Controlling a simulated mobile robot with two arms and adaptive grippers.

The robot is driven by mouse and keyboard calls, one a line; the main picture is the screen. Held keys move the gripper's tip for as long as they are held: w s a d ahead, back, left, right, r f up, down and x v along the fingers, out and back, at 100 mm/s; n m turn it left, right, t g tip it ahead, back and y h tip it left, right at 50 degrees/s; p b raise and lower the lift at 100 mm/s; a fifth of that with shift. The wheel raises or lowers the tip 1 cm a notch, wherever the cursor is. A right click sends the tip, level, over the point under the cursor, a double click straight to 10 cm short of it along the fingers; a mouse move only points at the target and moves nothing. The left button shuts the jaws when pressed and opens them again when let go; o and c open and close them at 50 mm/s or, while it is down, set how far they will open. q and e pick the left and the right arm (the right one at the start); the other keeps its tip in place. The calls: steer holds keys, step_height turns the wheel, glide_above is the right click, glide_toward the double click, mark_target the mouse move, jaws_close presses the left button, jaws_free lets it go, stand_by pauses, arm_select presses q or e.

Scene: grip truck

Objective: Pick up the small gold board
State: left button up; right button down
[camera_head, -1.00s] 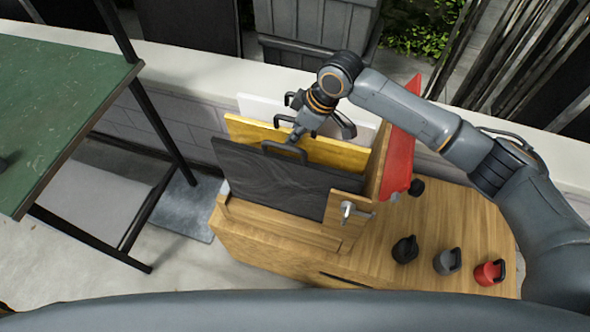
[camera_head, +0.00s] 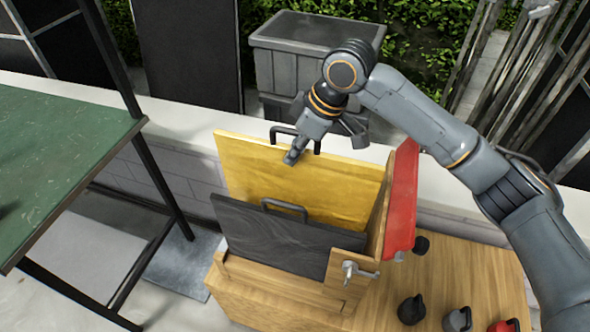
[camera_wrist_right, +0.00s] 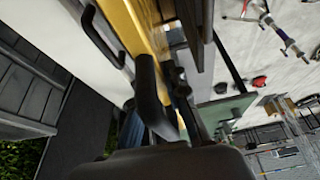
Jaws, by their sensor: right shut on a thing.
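The gold board (camera_head: 300,190) is a yellow wooden panel with a black handle (camera_head: 282,131) on its top edge. It stands upright, raised well above the dark board (camera_head: 270,238) in front of it, with its lower part hidden behind that board. In the right wrist view, the gold board (camera_wrist_right: 143,22) shows at the top beside a dark finger. My left gripper is in neither view.
A wooden rack (camera_head: 240,283) holds the boards, with a red panel (camera_head: 402,200) at its right. Several kettlebell-like weights, one dark (camera_head: 411,309), stand on the wooden top. A green table (camera_head: 65,160) is at the left. A pale ledge (camera_head: 190,118) runs behind.

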step_height(320, 180, up, 15)
steer(key=shift+r+b, duration=0.1)
steer(key=shift+b, duration=0.4)
